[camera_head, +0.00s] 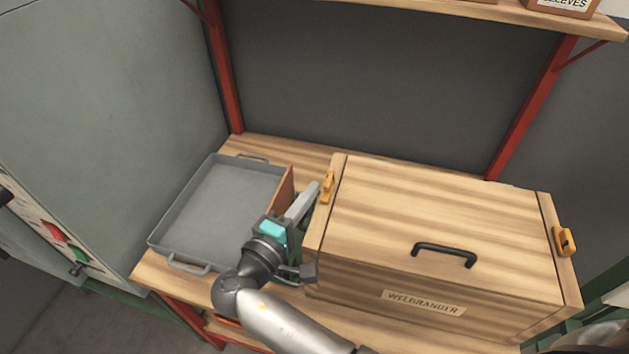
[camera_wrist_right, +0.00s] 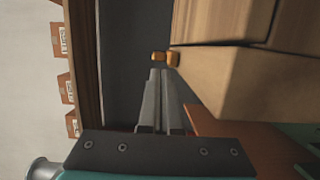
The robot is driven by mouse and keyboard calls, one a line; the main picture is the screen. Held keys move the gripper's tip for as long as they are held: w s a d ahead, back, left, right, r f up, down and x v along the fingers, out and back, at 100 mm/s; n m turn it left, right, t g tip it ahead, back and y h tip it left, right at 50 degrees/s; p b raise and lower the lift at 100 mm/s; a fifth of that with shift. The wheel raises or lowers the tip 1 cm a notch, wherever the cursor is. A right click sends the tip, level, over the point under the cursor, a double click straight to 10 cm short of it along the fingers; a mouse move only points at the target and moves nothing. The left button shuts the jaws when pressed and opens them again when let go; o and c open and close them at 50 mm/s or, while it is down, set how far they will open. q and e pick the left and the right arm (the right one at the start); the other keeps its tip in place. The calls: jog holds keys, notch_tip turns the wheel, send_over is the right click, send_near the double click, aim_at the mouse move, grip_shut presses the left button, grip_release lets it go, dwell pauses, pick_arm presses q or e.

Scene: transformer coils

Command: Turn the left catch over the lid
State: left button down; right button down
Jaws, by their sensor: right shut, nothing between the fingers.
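The wooden box (camera_head: 340,279) has a closed lid (camera_head: 400,205) with a black handle (camera_head: 444,254). The left catch (camera_head: 327,187) is a small yellow-orange piece at the box's left end, near the lid's left edge. It also shows in the right wrist view (camera_wrist_right: 159,57), just beyond the fingertips. The right catch (camera_head: 564,241) sits at the box's right end. My right gripper (camera_head: 312,190) is shut and empty, its tips close beside the left catch. I cannot tell whether they touch it. My left gripper is not in view.
A grey metal tray (camera_head: 166,224) lies on the wooden bench left of the box. A brown upright panel (camera_head: 285,190) stands between the tray and my right gripper. A shelf (camera_head: 480,12) with cartons (camera_head: 560,7) is above. A grey cabinet (camera_head: 110,100) stands at left.

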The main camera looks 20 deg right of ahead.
jog(key=shift+s, duration=0.15)
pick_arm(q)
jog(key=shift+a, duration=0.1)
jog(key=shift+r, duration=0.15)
pick_arm(e)
jog(key=shift+s+d, duration=0.2)
jog(key=shift+s, duration=0.1)
jog(key=shift+w, duration=0.1)
